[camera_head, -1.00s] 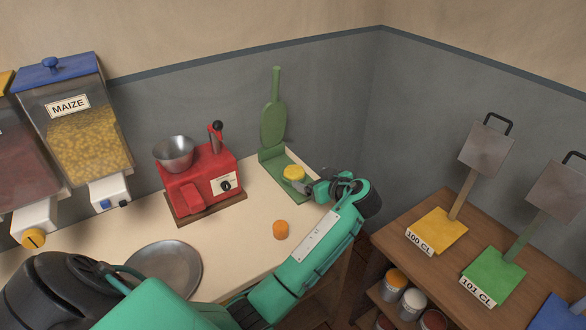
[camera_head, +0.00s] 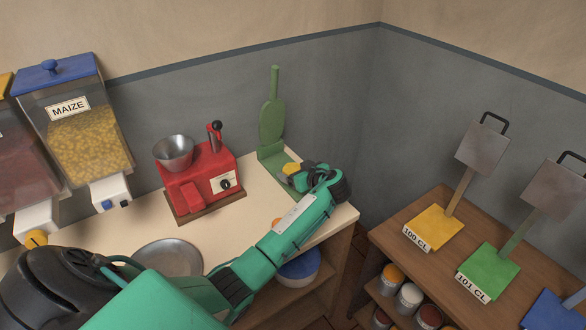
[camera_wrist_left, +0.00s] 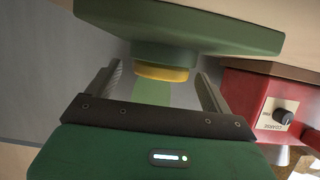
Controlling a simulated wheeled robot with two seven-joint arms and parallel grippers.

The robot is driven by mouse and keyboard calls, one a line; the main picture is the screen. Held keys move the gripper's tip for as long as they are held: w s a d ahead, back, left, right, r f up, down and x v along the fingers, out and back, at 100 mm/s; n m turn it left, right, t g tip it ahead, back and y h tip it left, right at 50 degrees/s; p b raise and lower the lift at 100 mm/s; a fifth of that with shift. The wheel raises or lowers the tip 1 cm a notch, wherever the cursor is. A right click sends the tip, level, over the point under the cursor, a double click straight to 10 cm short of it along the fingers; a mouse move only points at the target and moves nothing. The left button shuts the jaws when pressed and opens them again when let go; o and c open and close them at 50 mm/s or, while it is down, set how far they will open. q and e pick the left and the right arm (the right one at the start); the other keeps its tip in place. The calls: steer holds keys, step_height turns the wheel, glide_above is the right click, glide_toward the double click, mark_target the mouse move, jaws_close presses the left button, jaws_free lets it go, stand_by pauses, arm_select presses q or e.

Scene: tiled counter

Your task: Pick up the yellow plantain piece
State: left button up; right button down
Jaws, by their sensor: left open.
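The yellow plantain piece (camera_head: 291,169) is a short round slice on the flat leaf of the green press (camera_head: 271,125), whose paddle stands upright. My left gripper (camera_head: 290,179) is at the piece and partly hides it in the head view. In the left wrist view, the open fingers (camera_wrist_left: 160,82) lie to either side of the yellow piece (camera_wrist_left: 163,74), with visible gaps. The dark green press (camera_wrist_left: 180,28) shows directly behind the piece there. My right gripper is not in view.
A red grinder (camera_head: 200,182) with a metal bowl stands left of the press. A metal plate (camera_head: 168,258) lies on the counter, partly behind my left arm. A wooden shelf (camera_head: 420,207) is on the right.

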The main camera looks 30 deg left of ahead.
arm_select(q)
steer(key=c, duration=1.1)
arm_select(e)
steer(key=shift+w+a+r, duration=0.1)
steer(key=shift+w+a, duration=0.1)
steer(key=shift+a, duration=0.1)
arm_select(q)
steer(key=shift+c, duration=0.2)
